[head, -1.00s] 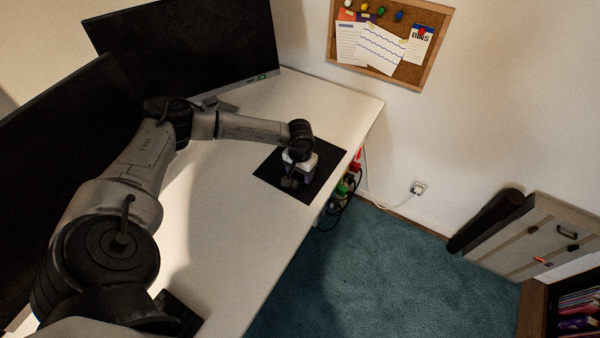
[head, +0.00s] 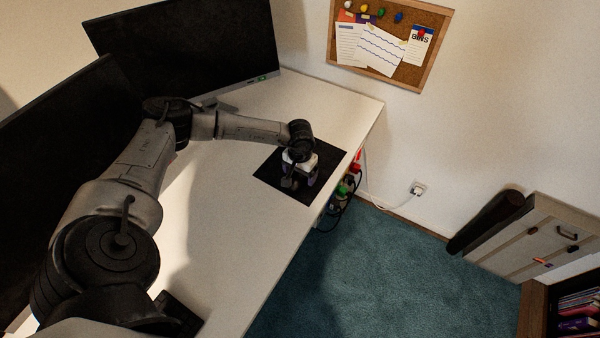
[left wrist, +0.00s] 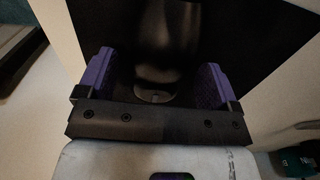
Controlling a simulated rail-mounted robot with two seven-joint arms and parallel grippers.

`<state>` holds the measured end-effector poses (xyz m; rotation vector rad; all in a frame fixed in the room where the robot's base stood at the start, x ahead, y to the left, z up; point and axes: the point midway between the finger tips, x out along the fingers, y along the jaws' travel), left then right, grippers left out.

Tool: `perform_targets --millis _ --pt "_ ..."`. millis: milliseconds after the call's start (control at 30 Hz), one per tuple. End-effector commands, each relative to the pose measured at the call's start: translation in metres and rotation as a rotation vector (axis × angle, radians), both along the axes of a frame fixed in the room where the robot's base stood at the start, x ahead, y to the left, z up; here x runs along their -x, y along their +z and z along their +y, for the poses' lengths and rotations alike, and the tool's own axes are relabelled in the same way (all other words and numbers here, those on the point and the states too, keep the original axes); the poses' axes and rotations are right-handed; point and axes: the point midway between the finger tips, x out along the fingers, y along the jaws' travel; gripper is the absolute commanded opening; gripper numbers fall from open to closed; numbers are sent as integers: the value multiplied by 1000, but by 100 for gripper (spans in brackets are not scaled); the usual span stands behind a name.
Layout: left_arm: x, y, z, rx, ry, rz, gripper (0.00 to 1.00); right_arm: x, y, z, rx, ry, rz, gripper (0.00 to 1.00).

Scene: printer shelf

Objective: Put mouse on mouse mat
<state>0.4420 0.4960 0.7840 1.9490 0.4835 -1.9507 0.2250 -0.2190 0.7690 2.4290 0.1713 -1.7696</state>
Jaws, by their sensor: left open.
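The black mouse mat (head: 328,160) lies flat near the far right edge of the white desk. My left gripper (head: 300,181) is low over the middle of the mat, its purple fingers apart. In the left wrist view, a dark glossy mouse (left wrist: 166,45) shows between the open fingers of the left gripper (left wrist: 155,80), with the black mat (left wrist: 250,35) around it. The mouse appears to rest on the mat, with a gap to the fingers on both sides. In the head view the mouse is hidden or too dark to make out. My right gripper is not in view.
Two black monitors (head: 190,50) stand along the left of the desk (head: 225,215). A dark object (head: 178,312) lies at the near desk edge. Cables and plugs (head: 347,187) hang beside the right edge.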

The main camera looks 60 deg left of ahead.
Motion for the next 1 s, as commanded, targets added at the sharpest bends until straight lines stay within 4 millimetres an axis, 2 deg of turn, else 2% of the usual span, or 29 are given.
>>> perform_targets --millis 500,767,867,967,1000 --pt "-1 91 1 -1 0 -3 86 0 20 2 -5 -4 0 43" --pt "-1 113 -3 8 1 -4 86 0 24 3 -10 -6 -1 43" --pt "-5 109 -25 74 18 -27 86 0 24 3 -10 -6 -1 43" --pt "-13 96 -79 248 80 -71 86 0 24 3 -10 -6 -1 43" --pt "-16 92 -110 354 125 -88 86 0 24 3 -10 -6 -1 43"
